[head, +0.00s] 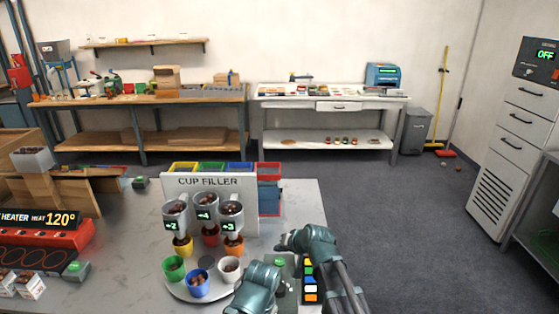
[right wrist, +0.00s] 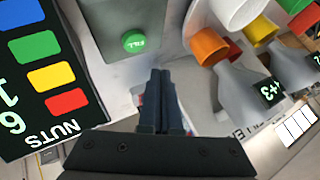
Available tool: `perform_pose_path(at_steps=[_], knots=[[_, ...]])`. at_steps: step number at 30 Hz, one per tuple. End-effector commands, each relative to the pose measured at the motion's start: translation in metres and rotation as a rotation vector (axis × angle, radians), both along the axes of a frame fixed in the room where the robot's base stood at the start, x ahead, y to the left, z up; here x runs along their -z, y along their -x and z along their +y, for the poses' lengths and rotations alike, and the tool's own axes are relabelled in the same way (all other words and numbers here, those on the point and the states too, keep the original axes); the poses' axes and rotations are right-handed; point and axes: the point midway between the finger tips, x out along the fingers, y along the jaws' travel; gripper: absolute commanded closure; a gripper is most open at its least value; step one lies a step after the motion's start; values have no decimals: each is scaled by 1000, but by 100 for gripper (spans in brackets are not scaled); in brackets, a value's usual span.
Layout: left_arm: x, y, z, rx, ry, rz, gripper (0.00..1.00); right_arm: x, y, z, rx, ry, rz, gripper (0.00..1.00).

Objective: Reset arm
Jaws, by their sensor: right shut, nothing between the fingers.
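My right gripper (right wrist: 160,78) is shut and empty, its dark fingers together above the bench, with the green FILL button (right wrist: 133,41) just beyond their tips in the right wrist view. The panel with coloured squares (right wrist: 43,65) is left of it there, and cups are on the right. In the head view a teal right arm part (head: 317,247) stands beside the same panel (head: 309,280); the fingers are hard to make out there. Another teal part of my arms is at the bottom centre. I see no left fingers.
The cup filler (head: 210,182) stands left of my right arm. Yellow, red and orange cups are under its hoppers. Green (head: 173,268), blue (head: 198,284) and white (head: 230,269) cups stand in front on a round plate (head: 180,292). The heater (head: 42,243) is left. Floor right is open.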

Motion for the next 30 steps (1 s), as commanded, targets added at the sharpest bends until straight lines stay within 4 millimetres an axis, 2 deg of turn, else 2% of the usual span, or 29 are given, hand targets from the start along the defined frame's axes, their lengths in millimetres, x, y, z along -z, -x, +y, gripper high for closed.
perform_pose_path(at_steps=[4,6,9,13,15,18,30], knots=[[-19,0,0,0,0,0,21,11,78,3,-151,188,142,100],[-27,0,0,0,0,0,21,17,119,-4,-228,301,228,100],[-36,0,0,0,0,0,21,19,170,-20,-314,447,343,100],[-43,0,0,0,0,0,21,16,217,-42,-383,590,460,100],[-45,0,0,0,0,0,21,14,232,-50,-403,639,502,100],[-46,0,0,0,0,0,21,12,243,-56,-416,677,535,100],[-46,0,0,0,0,0,21,13,244,-58,-418,683,541,100]])
